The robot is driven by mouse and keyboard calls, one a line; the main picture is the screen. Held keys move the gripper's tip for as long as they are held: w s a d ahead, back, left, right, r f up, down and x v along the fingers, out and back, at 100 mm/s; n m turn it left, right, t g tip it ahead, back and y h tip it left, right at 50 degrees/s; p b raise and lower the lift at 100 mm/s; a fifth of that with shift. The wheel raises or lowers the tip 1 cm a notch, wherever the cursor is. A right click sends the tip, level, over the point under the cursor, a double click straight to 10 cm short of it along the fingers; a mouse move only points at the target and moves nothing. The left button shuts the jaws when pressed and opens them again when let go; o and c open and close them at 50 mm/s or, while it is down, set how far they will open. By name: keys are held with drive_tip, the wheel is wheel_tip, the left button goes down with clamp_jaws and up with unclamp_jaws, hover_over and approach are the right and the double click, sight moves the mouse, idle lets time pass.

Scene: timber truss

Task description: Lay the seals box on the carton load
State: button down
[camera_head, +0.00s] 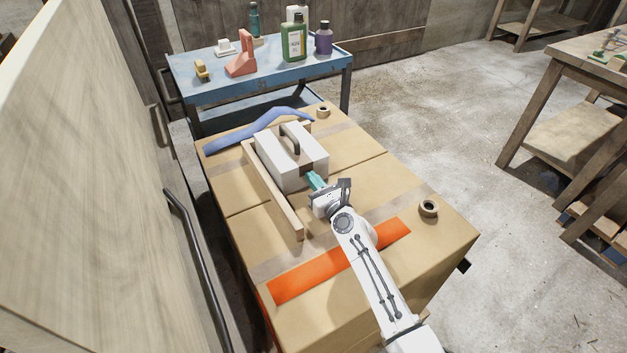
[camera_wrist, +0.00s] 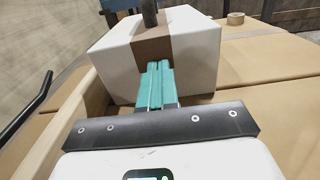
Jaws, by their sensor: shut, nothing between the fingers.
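The seals box, by its look the white box (camera_head: 275,157) with a brown band and a dark handle, rests on the carton load (camera_head: 372,182). In the wrist view the box (camera_wrist: 196,55) stands right ahead, its near face towards me. My gripper (camera_head: 312,177) has teal fingers. They are shut together with nothing between them, at the near side of the box. In the wrist view the fingertips (camera_wrist: 158,66) lie in front of the brown band; I cannot tell whether they touch it. The handle above is free of the fingers.
A wooden batten (camera_head: 272,190) lies along the box's left side. A blue cloth-like strip (camera_head: 255,130) lies behind it. Tape rolls (camera_head: 428,208) sit on the cartons, with an orange strip (camera_head: 310,277) in front. A blue table (camera_head: 270,83) with bottles stands behind.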

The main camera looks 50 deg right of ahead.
idle(0.3)
drive_tip(key=shift+x, duration=1.05)
drive_tip(key=shift+a+r, duration=0.1)
drive_tip(key=shift+r, duration=0.1)
drive_tip(key=shift+w, duration=0.1)
